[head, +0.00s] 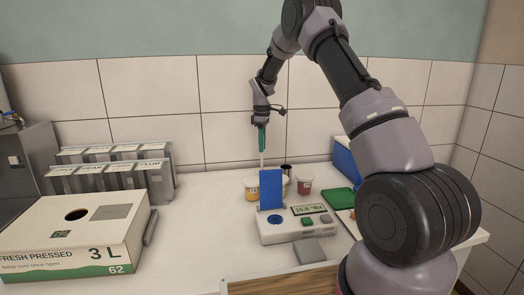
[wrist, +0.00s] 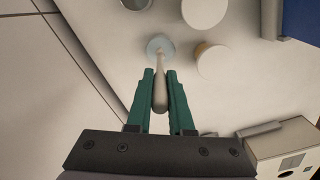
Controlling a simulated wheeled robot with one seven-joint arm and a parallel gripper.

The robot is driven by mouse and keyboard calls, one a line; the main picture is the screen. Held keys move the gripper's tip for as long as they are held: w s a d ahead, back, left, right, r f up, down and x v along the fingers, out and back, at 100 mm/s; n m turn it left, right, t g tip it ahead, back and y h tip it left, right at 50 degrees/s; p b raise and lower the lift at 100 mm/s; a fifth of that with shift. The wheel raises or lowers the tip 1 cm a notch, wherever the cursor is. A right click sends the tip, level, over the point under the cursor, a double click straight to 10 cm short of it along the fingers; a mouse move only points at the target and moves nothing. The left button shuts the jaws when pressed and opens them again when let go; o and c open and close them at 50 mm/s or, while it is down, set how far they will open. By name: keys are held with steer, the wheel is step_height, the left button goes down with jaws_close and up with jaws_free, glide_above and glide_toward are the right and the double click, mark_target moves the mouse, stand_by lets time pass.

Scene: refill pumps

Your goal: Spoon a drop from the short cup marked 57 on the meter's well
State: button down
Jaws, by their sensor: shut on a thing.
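My gripper (head: 262,150) is shut on a spoon and holds it pointing down behind the meter. In the wrist view, the green jaws (wrist: 160,92) close around the spoon's pale handle (wrist: 160,95). Its lower end overlaps a small pale bluish disc (wrist: 153,44); I cannot tell whether it is inside it. The meter (head: 285,233) stands at the counter's front with its blue lid (head: 271,188) raised, a round blue spot on top and a lit display. A yellowish cup (head: 251,187) and a red cup (head: 304,187) stand behind it. I cannot read 57 on any cup.
A dark cylinder (head: 286,170) stands between the cups. A juice box (head: 75,235) and a rack of labelled grey holders (head: 118,170) fill the left. A green mat (head: 338,198) and a blue box (head: 346,160) lie right, partly behind my arm.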

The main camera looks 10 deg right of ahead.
steer(key=shift+r, duration=2.65)
